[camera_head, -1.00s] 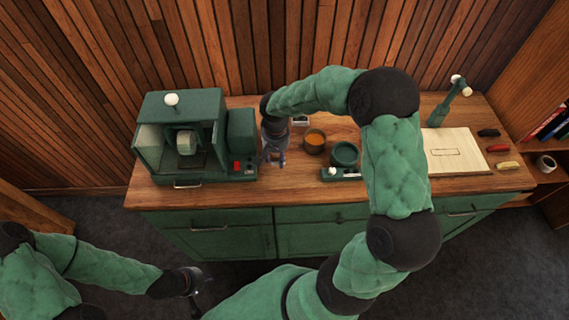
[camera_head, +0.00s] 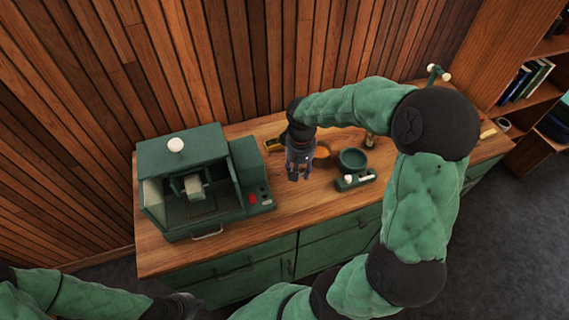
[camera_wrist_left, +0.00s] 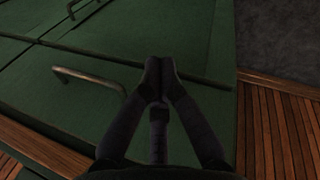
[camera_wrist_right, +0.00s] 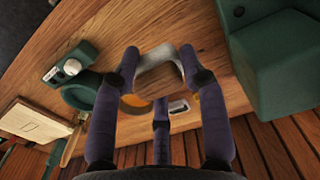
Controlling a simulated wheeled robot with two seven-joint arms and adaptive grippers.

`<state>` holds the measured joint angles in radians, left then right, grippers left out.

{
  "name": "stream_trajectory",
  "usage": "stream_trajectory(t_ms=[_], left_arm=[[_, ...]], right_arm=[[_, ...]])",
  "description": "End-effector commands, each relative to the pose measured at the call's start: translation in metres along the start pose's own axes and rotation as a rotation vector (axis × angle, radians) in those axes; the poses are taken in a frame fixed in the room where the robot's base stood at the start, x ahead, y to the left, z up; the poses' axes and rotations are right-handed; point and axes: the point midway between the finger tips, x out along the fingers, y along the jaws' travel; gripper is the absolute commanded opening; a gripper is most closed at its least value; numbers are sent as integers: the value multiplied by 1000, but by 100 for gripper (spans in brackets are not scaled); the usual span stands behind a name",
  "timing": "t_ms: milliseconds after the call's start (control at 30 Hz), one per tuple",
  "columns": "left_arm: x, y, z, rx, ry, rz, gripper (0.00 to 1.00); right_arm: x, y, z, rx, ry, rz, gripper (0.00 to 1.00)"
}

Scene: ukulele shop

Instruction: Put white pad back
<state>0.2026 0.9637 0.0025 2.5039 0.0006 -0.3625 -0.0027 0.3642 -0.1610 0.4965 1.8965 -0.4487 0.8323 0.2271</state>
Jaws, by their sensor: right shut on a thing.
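My right gripper (camera_head: 300,176) hangs over the counter, just right of the green machine. In the right wrist view its fingers (camera_wrist_right: 160,62) are shut on a pale grey-white piece (camera_wrist_right: 160,52), apparently the white pad, with a brown face inside its light edge. In the head view the fingers hide this piece. The green machine (camera_head: 183,152) has an open front bay with another pale block (camera_head: 194,187) inside. My left gripper (camera_head: 187,305) is low at the bottom edge, in front of the drawers. In the left wrist view its fingertips (camera_wrist_left: 158,72) are together and empty.
An orange-filled bowl (camera_head: 322,150), a green bowl (camera_head: 352,159) and a small green box with a white knob (camera_head: 356,181) stand right of my right gripper. A wooden board (camera_wrist_right: 32,122) lies farther along. The counter front (camera_head: 250,225) is clear.

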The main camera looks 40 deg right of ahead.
Motion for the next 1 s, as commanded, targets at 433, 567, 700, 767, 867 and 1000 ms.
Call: stream_trajectory(t_ms=[433, 567, 700, 767, 867, 1000], left_arm=[[7, -2, 0, 0, 0, 0, 0], [10, -4, -1, 0, 0, 0, 0], [12, -4, -1, 0, 1, 0, 0], [12, -4, -1, 0, 1, 0, 0], [12, -4, -1, 0, 1, 0, 0], [14, -5, -1, 0, 1, 0, 0]], right_arm=[[46, 5, -81, 0, -5, 0, 12], [67, 6, -99, 1, -2, 0, 12], [81, 7, -111, 1, -1, 0, 12], [84, 7, -114, 2, 0, 0, 12], [87, 7, -117, 2, 0, 0, 12], [97, 8, -121, 1, -2, 0, 12]])
